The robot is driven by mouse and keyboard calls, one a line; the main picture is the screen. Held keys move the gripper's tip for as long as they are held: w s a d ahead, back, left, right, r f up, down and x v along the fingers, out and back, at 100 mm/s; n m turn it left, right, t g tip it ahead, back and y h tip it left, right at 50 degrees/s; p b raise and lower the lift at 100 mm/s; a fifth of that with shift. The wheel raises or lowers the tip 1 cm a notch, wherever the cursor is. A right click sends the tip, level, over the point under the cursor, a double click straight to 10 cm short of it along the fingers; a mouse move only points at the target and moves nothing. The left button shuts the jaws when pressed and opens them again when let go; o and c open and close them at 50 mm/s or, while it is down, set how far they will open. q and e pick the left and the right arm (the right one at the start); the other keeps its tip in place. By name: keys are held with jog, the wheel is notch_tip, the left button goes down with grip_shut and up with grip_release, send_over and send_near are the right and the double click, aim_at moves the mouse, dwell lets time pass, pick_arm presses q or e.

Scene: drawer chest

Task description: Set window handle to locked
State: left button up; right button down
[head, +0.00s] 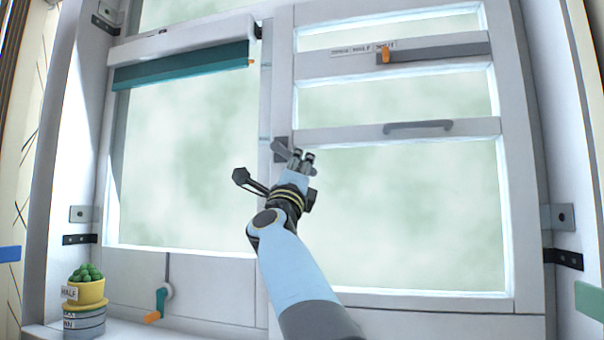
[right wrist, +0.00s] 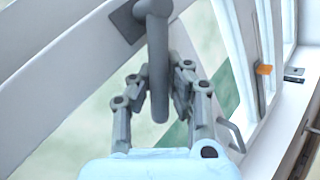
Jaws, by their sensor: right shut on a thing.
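The grey window handle (head: 281,148) sits on the middle upright of the window frame in the head view, left of my gripper's tips. In the right wrist view the handle (right wrist: 158,50) is a rounded grey lever on a dark plate (right wrist: 126,22), with its free end toward my gripper. My right gripper (head: 302,157) is shut on the lever; its fingers (right wrist: 158,78) lie on both sides of it in the right wrist view. In the head view my gripper partly hides the handle. My left gripper is not in view.
A teal blind (head: 180,68) hangs at the upper left. An orange slider (head: 386,55) and a grey pull bar (head: 418,127) are on the right sash. A crank (head: 161,302) is below the left pane. A potted plant (head: 86,290) stands at the lower left.

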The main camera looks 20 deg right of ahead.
jog(key=shift+f, duration=0.25)
jog(key=c, duration=1.2)
grip_release()
jog(key=shift+w, duration=0.1)
jog(key=shift+c, duration=0.2)
jog(key=shift+r, duration=0.1)
jog(key=shift+r, duration=0.1)
